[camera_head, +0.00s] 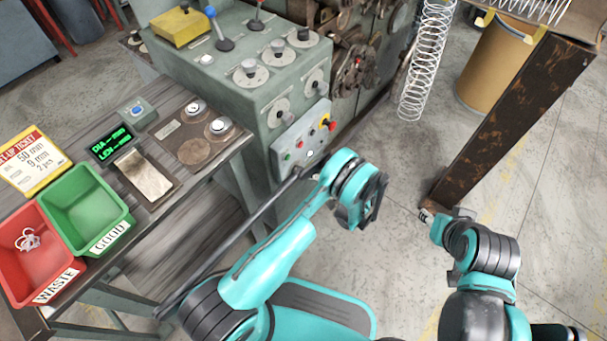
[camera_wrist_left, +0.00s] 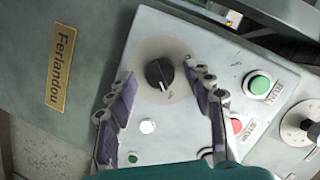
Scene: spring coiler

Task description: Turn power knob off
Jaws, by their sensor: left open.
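The power knob (camera_wrist_left: 158,73) is a black round knob on a light disc, on the light grey control panel (camera_wrist_left: 185,35). My left gripper (camera_wrist_left: 160,84) is open, with one purple-padded finger on each side of the knob in the wrist view. The fingers look apart from the knob; their exact depth is unclear. In the head view my left arm reaches to the small panel (camera_head: 287,131) on the machine's front, and its fingers are hard to make out. My right arm's end (camera_head: 426,216) is at the right, away from the panel; its fingers cannot be made out.
A green RUN button (camera_wrist_left: 258,85) and a red STOP button (camera_wrist_left: 236,126) sit close to one finger. Another dial (camera_wrist_left: 297,125) is further right. A workbench with a green bin (camera_head: 83,208) and a red bin (camera_head: 24,268) stands left. A rusty post (camera_head: 515,115) stands right.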

